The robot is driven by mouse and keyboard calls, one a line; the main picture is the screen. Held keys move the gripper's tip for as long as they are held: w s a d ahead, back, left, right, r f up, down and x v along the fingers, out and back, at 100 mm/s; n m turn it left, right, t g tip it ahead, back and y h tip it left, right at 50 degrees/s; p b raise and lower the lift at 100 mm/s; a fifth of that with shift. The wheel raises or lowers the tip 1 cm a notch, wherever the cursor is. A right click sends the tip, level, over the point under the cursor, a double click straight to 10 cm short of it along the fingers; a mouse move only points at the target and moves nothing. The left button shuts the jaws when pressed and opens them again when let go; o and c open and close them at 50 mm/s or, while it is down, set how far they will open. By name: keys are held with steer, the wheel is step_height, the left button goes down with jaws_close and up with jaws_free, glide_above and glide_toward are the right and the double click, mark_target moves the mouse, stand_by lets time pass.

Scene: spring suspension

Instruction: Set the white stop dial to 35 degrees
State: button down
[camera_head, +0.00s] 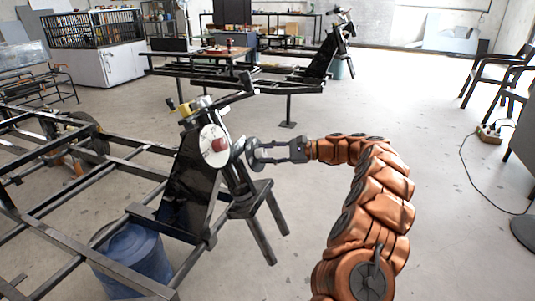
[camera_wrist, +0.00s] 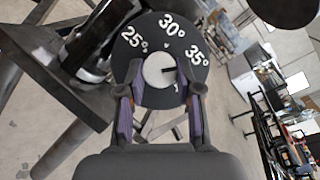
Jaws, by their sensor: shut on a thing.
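The white stop dial (camera_wrist: 158,71) is a round white knob in the middle of a black plate (camera_wrist: 146,38) marked 25°, 30° and 35° in the wrist view. A short black line on the dial points to the right, near the 35° side and a little below that label. My gripper (camera_wrist: 160,88) has one finger on each side of the dial and is shut on it. In the head view my gripper (camera_head: 262,153) reaches the dark round plate (camera_head: 254,149) from the right; the white dial cannot be made out there.
A white disc with a red centre (camera_head: 214,145) sits on the black upright just left of the plate. Black frame rails (camera_head: 85,185) and a blue barrel (camera_head: 133,262) stand at left.

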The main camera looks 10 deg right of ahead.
steer(key=c, duration=0.8)
jaws_free()
steer(key=shift+o, duration=0.2)
steer(key=v, duration=1.2)
